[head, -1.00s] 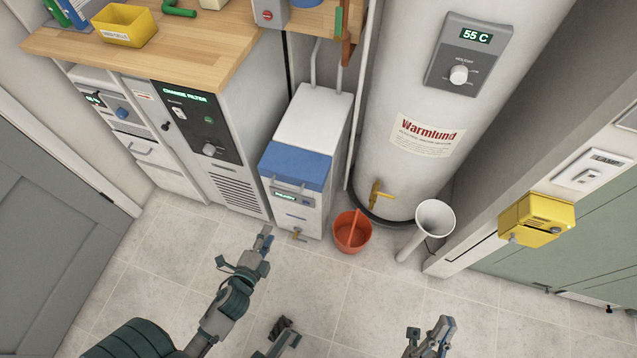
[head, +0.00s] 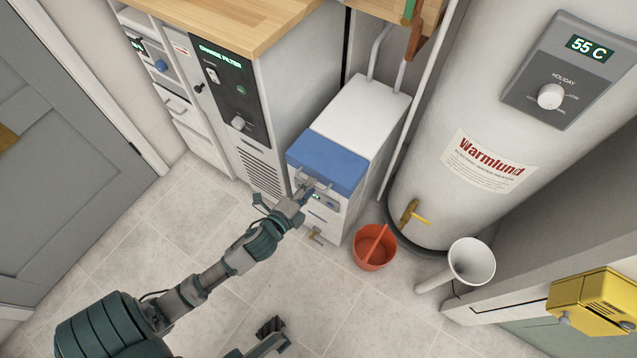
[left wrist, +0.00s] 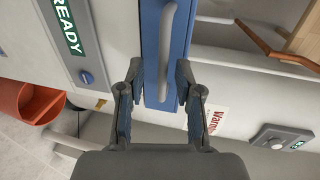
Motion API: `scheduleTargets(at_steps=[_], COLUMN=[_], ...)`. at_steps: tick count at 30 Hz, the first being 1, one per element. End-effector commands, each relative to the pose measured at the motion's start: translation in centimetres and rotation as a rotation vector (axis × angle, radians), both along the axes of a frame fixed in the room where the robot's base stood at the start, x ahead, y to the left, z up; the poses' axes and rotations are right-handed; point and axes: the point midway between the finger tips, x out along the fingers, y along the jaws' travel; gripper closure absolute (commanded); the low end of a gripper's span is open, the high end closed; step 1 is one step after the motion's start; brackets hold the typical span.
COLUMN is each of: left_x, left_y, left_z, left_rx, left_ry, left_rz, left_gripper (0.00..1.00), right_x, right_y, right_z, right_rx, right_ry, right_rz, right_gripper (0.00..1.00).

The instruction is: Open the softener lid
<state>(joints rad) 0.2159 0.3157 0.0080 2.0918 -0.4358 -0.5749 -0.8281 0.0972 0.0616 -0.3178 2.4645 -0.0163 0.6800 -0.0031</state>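The softener is a white cabinet (head: 352,122) with a blue lid (head: 328,160), and the lid looks closed. A light bar handle sits on the lid's front edge; in the left wrist view the handle (left wrist: 167,50) runs along the blue lid (left wrist: 150,45). My left gripper (head: 310,190) is at the lid's front, partly hiding the handle. In the left wrist view the left gripper (left wrist: 157,80) is open, its fingers apart on either side of the lid front and the handle's end. I cannot tell whether they touch it.
A machine with a black panel (head: 228,95) under a wooden worktop (head: 225,22) stands left of the softener. To its right are a red bucket (head: 375,250), a water heater (head: 480,110) and a white funnel-topped tube (head: 470,262). The floor in front is clear.

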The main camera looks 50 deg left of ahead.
Motion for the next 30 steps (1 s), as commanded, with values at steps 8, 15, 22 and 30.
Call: scheduleTargets(at_steps=[8, 15, 22, 30], left_x=[1.7, 1.7, 1.7, 1.6], left_y=[0.4, 0.4, 0.4, 0.4], left_z=[-0.4, -0.3, -0.4, -0.2], left_rx=[-0.001, -0.001, -0.001, -0.003], left_ry=[0.0, 0.0, 0.001, 0.005], left_rz=[0.0, 0.0, 0.0, 0.0], left_gripper=[0.65, 0.73, 1.0, 1.0], right_x=[0.2, 0.5, 0.5, 0.3], right_y=[0.1, 0.1, 0.1, 0.1], right_z=[0.2, 0.0, 0.0, 0.6], right_rx=[0.0, -0.001, -0.001, 0.0], right_ry=[-0.022, -0.018, -0.018, -0.027], right_rz=[0.001, 0.001, 0.001, 0.0], right_gripper=[1.0, 1.0, 1.0, 1.0])
